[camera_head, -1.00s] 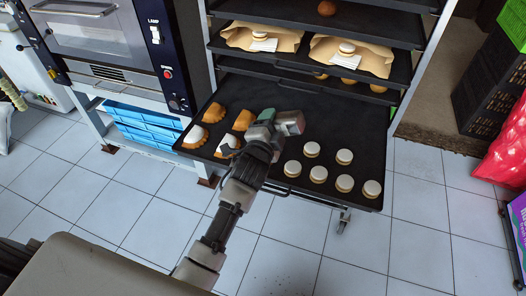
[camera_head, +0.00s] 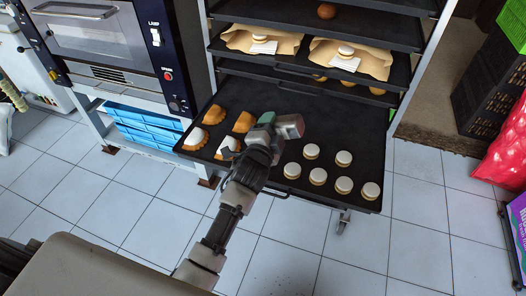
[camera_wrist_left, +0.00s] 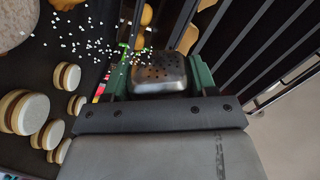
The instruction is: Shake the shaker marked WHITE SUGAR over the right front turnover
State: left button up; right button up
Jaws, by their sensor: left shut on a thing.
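My left gripper (camera_head: 268,124) is shut on a shaker (camera_head: 290,126) with a metal end, held tipped over the pulled-out black tray. In the left wrist view the shaker's perforated lid (camera_wrist_left: 160,74) shows between the green fingers, with white grains (camera_wrist_left: 90,45) scattered in front of it. I cannot see any marking. The right front turnover (camera_head: 228,148) lies on the tray, left of the gripper, partly hidden by my arm, with a white patch on top. The left front turnover (camera_head: 195,138) also bears white. Two plain golden turnovers (camera_head: 244,121) lie behind. My right gripper is not in view.
Several round layered biscuits (camera_head: 344,158) stand on the tray's right half (camera_head: 350,120). Rack shelves above hold paper-lined goods (camera_head: 350,56). An oven (camera_head: 95,35) stands at the left, over blue crates (camera_head: 145,127). The tray's middle back is bare.

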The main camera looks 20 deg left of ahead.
pick_arm(q)
jog(key=shift+r, duration=0.1)
notch_tip(320, 180, down, 3)
jog(key=b, duration=0.2)
jog(key=shift+b, duration=0.35)
notch_tip(320, 180, up, 3)
jog(key=p, duration=0.3)
jog(key=shift+r+p, duration=0.15)
jog(key=shift+p, duration=0.15)
jog(key=shift+f+b, duration=1.35)
jog(key=shift+f, duration=0.35)
